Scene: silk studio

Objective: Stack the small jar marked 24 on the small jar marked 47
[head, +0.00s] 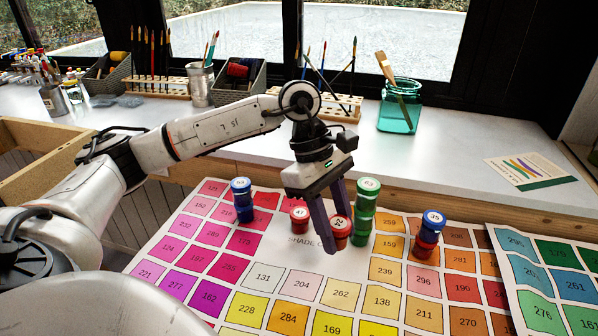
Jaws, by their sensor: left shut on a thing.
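A small red jar (299,218) with a pale label that seems to read 47 stands alone on the shade chart, left of my left gripper. My left gripper (330,229) points down and is shut on another small red jar (341,231). The held jar's label is partly hidden by a finger, so I cannot read its full number; it is probably the jar marked 24. I cannot tell whether the held jar touches the chart. My right gripper is not in view.
A blue jar stack (242,198) stands at left. A green stack (364,208) stands close behind and right of my gripper. A blue-topped red stack (429,234) is further right. The chart's front area (300,285) is clear. A teal glass jar (398,110) stands on the ledge behind.

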